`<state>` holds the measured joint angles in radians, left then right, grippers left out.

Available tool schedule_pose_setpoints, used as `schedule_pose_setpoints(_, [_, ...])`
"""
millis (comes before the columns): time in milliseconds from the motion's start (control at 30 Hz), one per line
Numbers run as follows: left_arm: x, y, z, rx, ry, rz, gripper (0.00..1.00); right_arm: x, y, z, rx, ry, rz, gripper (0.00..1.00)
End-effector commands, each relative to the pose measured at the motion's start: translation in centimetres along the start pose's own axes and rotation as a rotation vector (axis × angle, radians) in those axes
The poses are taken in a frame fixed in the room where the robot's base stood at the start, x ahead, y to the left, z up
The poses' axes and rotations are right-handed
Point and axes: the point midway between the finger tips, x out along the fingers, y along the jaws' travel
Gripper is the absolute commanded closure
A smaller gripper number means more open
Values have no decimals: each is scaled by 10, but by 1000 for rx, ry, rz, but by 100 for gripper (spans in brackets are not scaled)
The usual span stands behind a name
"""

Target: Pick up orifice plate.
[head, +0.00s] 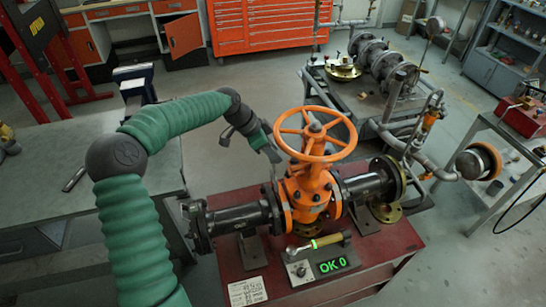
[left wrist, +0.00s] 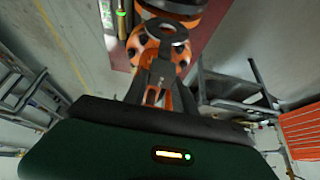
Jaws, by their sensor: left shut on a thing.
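My left gripper (head: 272,153) hangs just left of the orange gate valve (head: 308,190), close under the rim of its handwheel (head: 315,133). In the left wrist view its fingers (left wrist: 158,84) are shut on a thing. A flat grey ring-like piece at their tips, seemingly the orifice plate (left wrist: 180,36), shows against the orange valve behind it. Its edges are partly hidden by the fingers, and I cannot make it out in the head view. My right gripper is not in view.
The valve stands on a red bench between black flanged pipes (head: 238,217). A grey table (head: 60,200) is at left, and a cart with flanged pipework (head: 372,62) is behind.

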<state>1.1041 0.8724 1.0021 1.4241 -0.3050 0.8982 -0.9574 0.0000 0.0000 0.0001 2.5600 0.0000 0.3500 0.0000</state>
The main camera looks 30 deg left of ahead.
Motion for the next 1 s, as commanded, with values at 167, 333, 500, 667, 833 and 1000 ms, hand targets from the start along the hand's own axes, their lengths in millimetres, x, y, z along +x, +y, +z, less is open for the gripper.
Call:
schedule_pose_setpoints(167, [-6, -1, 15, -3, -1, -1, 100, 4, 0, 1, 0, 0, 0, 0])
schedule_pose_setpoints(333, [-16, -1, 32, -4, -1, -2, 100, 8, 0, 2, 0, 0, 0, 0])
schedule_pose_setpoints(500, [-30, -1, 59, -5, -1, -2, 100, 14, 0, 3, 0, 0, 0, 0])
schedule_pose_setpoints(667, [-49, -1, 92, -7, -1, -2, 100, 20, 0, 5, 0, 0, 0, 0])
schedule_pose_setpoints(833, [-68, -1, 124, -5, -1, -3, 100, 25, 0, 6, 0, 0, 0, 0])
schedule_pose_setpoints(1000, [-81, 0, 145, -3, -1, -1, 100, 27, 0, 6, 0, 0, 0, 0])
